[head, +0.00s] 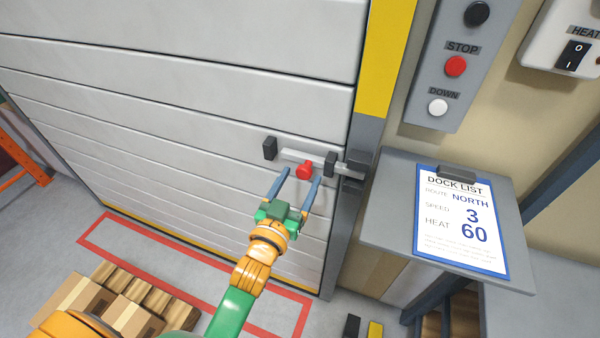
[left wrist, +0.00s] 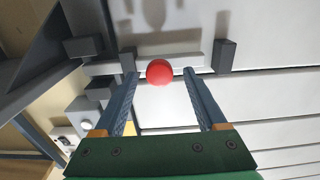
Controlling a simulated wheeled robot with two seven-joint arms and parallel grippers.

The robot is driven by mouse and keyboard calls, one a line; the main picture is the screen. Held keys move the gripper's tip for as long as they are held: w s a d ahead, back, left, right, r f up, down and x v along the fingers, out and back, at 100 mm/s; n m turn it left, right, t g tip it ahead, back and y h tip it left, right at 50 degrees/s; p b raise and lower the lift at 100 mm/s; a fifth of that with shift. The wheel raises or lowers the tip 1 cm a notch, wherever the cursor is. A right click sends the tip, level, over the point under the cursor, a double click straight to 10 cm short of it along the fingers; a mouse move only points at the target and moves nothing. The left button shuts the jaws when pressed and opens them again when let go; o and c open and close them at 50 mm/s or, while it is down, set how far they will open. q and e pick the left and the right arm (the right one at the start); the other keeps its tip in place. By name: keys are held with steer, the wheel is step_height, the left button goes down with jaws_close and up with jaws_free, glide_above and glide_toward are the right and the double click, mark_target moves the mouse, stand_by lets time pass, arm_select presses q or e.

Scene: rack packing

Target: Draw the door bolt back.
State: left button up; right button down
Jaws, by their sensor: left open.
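The door bolt (head: 324,162) is a pale bar lying across the grey slatted door (head: 200,110), with a round red knob (head: 305,170). Dark guides (head: 270,148) hold it, and its right end reaches the dark keeper (head: 352,170) on the door frame. The bar also shows in the left wrist view (left wrist: 185,60). My left gripper (head: 299,178) is open, with its blue fingers pointing at the bolt. In the left wrist view the red knob (left wrist: 160,72) sits between the fingertips, nearer the left one; I cannot tell whether they touch. My right gripper is not in view.
Right of the door is a button panel (head: 440,60) with a red STOP button. Below it a grey shelf (head: 385,220) holds a dock list clipboard (head: 462,222). A heat switch (head: 575,55) is at the upper right. Boxes on a pallet (head: 120,300) stand at the lower left.

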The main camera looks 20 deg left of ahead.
arm_select(q)
steer(key=shift+w+d, duration=0.1)
steer(key=shift+w, duration=0.65)
steer(key=shift+s, duration=0.1)
steer(key=shift+c, duration=0.9)
jaws_close()
